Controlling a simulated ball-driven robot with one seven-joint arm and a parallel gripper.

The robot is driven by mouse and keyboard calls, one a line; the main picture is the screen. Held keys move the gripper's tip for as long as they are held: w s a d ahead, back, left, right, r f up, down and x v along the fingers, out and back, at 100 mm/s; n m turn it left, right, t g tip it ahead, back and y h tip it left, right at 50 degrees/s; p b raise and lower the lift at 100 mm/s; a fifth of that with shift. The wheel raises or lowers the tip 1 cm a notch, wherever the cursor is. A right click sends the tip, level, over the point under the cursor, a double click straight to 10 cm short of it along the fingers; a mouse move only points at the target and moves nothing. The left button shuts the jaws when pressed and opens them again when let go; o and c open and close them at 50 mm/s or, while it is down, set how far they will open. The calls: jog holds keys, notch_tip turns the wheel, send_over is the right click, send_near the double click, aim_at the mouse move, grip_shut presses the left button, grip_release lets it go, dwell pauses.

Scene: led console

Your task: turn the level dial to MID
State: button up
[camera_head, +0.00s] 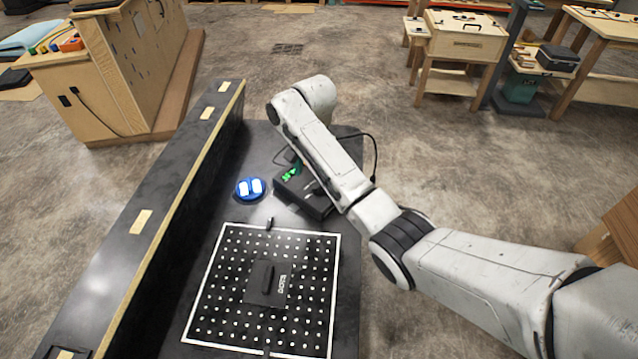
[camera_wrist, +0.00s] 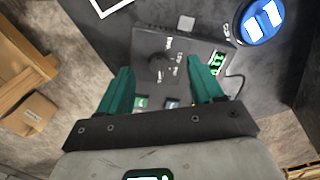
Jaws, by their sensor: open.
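The console is a dark box (camera_head: 312,205) on the black bench in the head view, partly covered by my arm. In the wrist view, its dark top (camera_wrist: 143,45) carries a round dark level dial (camera_wrist: 158,63) with small pale labels around it, too small to read surely. I cannot tell which mark the dial points at. A lit green display (camera_wrist: 216,63) sits on the console's right. My gripper (camera_wrist: 161,70) is open, its two teal fingers on either side of the dial in the picture. I see no contact, and the height between them is unclear.
A blue round fixture with two white lit pads (camera_head: 250,188) stands left of the console, also in the wrist view (camera_wrist: 262,21). A white-bordered dotted board (camera_head: 225,305) bears a black handled block (camera_head: 267,285). A long raised ledge (camera_head: 150,205) runs along the bench's left.

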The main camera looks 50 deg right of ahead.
aim_at(319, 185)
jog(key=d+r+m, duration=0.1)
jog(key=d+r, duration=0.1)
jog(key=d, duration=0.2)
jog(key=f, duration=0.7)
jog(key=w+f, duration=0.1)
jog(key=f, duration=0.2)
jog(key=shift+a+f, duration=0.2)
jog(key=shift+a, duration=0.15)
jog(key=c, duration=1)
